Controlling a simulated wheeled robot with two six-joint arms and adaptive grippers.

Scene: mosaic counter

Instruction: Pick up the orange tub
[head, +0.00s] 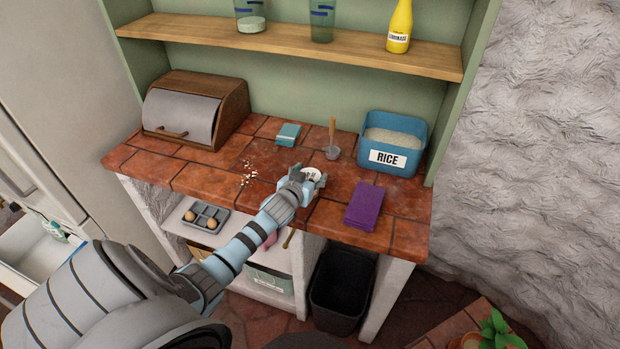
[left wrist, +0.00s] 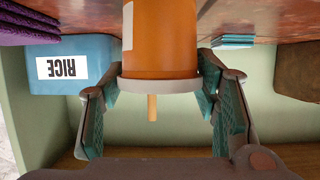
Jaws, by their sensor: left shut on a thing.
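The orange tub (left wrist: 160,45) fills the middle of the left wrist view, which is upside down. It has a pale label and a pale grey lid or rim. My left gripper (left wrist: 160,78) is shut on it, with one finger against each side near the rim. In the head view my left gripper (head: 308,180) is over the tiled counter, and it hides the orange tub except for a small pale patch of the lid. Whether the base of the tub touches the counter cannot be seen. My right gripper is not in view.
On the tiled counter (head: 215,180) are a blue rice bin (head: 405,158), a purple cloth (head: 366,205), a teal cloth (head: 288,134), a wooden-handled scoop (head: 332,140), scattered crumbs (head: 247,172) and a bread box (head: 195,108). A shelf (head: 290,38) runs above.

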